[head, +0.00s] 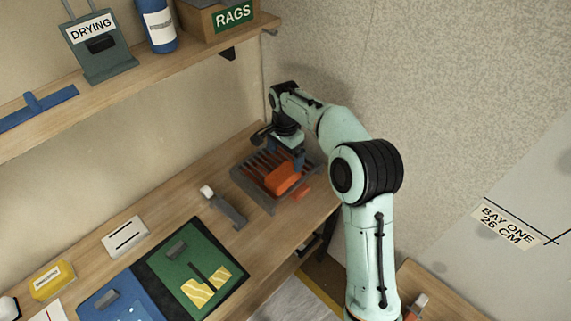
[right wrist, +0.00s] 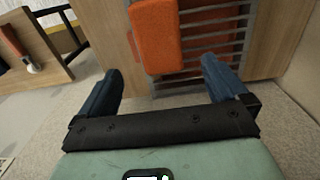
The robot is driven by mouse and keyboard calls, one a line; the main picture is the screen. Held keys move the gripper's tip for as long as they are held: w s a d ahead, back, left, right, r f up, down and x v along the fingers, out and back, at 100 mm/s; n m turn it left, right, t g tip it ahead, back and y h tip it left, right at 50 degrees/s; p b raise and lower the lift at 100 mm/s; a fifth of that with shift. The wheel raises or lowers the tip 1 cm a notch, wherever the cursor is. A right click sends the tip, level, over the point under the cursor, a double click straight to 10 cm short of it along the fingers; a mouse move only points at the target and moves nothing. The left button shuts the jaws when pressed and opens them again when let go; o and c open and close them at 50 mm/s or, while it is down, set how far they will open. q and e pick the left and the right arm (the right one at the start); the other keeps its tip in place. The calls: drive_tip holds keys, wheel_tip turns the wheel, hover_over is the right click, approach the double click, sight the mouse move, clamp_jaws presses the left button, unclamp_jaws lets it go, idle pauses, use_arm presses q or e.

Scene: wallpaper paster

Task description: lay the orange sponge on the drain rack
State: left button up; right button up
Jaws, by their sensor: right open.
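The orange sponge (head: 283,177) lies on the grey slatted drain rack (head: 243,181) near the far right end of the bench. In the right wrist view the sponge (right wrist: 157,35) lies over one side of the slats (right wrist: 246,30), just beyond my fingertips. My right gripper (head: 287,154) is over the rack, close to the sponge. Its two blue fingers stand wide apart with nothing between them, and it shows open in the right wrist view (right wrist: 160,80). Whether a finger touches the sponge cannot be told. My left gripper is not in view.
A flat red-orange surface (right wrist: 207,38) shows through the slats. A grey tool with a white knob (head: 225,208) lies left of the rack. A green board (head: 195,268), a white card (head: 125,236) and a yellow block (head: 52,280) are further left. A shelf (head: 130,85) overhangs the bench.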

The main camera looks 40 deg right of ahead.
wheel_tip(320, 180, up, 3)
drive_tip(key=shift+r, duration=0.1)
idle(0.6)
